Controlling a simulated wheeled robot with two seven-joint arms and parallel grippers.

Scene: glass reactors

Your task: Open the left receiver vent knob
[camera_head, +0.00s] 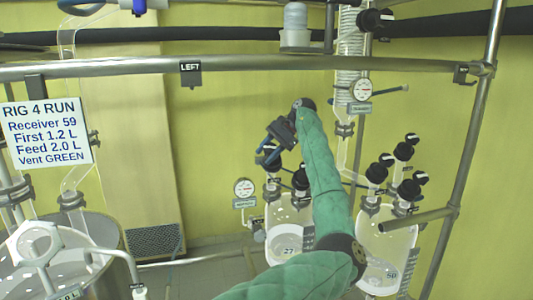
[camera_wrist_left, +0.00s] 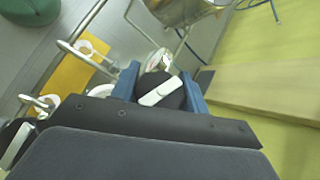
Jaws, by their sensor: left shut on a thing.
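My left gripper (camera_head: 268,157) is at the top of the left receiver (camera_head: 283,222), a glass vessel with a number label. In the left wrist view its blue fingers (camera_wrist_left: 160,92) are shut on a round black knob (camera_wrist_left: 172,102) with a white bar handle. The bar lies slanted, rising to the right. In the head view the gripper and my green-sleeved arm hide most of this knob. Another black knob (camera_head: 301,180) stands just right of it on the same receiver. My right gripper is not in view.
The right receiver (camera_head: 385,250) has several black knobs on top. A gauge (camera_head: 244,187) stands left of the left receiver. A sign (camera_head: 46,133) reads "Vent GREEN". A metal rail (camera_head: 240,66) crosses above, marked LEFT. A steel post (camera_head: 465,165) stands at right.

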